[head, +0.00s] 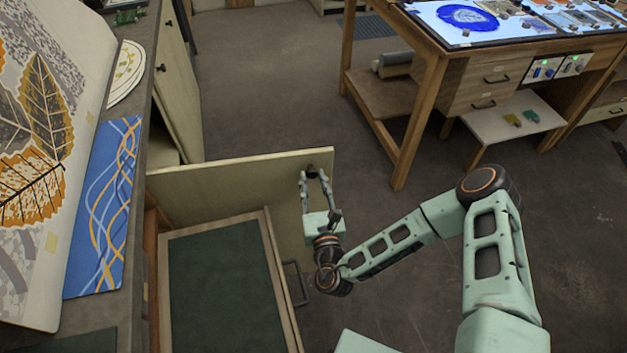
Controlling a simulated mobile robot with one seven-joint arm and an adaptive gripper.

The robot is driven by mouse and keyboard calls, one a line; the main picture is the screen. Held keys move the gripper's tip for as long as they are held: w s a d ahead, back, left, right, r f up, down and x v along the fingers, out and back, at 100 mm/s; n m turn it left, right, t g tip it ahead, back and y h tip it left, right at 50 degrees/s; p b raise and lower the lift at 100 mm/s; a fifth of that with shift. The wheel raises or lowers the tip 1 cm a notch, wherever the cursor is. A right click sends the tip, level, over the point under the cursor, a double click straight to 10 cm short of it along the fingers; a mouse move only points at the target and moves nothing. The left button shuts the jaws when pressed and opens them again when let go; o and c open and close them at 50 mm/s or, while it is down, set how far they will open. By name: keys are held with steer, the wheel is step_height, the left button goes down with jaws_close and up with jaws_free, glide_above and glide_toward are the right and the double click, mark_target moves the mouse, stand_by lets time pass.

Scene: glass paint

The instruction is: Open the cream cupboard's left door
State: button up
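The cream cupboard (177,75) runs along the left side of the head view. One of its doors (235,178) stands swung out, roughly square to the cupboard front, with its hinge side at the left and its free edge out over the floor. A small dark knob (310,168) is near that free edge. My gripper (313,175) is at the knob, on the near face of the door. Its two fingers are spread apart, with the knob close to or between their tips. I cannot tell whether they touch it.
A pulled-out drawer or tray with a dark green inside (220,290) and a dark handle (295,283) is on the near side of the door. A wooden workbench (440,60) stands at the upper right. The floor (270,90) beyond the door is clear.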

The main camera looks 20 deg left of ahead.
steer(key=shift+o, duration=1.4)
steer(key=v, duration=0.7)
steer(key=shift+s+d, duration=0.15)
steer(key=shift+s, duration=0.1)
